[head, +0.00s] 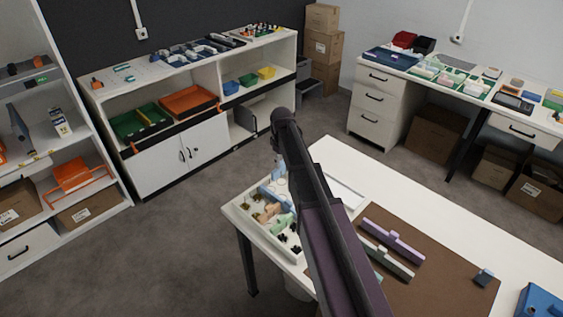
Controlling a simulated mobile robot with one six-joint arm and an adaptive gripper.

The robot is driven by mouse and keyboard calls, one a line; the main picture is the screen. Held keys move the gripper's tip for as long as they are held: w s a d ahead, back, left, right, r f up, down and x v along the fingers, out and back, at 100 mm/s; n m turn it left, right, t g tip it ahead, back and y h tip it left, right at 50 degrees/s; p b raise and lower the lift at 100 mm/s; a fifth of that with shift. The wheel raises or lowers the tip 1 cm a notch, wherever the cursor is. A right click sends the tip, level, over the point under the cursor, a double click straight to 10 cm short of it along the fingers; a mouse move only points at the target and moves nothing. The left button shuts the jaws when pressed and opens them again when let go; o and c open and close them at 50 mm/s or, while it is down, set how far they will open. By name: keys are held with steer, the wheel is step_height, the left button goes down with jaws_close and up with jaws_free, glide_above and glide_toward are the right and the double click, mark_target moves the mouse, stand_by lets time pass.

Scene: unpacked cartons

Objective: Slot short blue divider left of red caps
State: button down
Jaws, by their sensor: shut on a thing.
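A white tray (243,226) stands at the left end of the white table (357,152), partly behind my arm. In it are blue pieces, a pale green piece (282,223), tan pieces (268,212) and small black pieces (283,237). I cannot make out red caps. A lilac divider (394,241) and a grey-green divider (387,262) lie on the brown mat (440,262). I cannot single out the short blue divider. My dark arm crosses the middle of the view and hides part of the tray and mat. My gripper is hidden behind it.
A blue box (540,303) is at the table's lower right. The table's far part is mostly bare. A low cabinet (175,155) and a desk (377,103) stand beyond open floor.

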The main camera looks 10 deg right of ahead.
steer(key=shift+f+b, duration=0.95)
steer(key=shift+f, duration=0.35)
steer(key=shift+f, duration=0.15)
steer(key=shift+f+b, duration=2.85)
steer(key=shift+b, duration=0.1)
steer(key=shift+c, duration=1.3)
jaws_free()
steer(key=shift+r, duration=0.1)
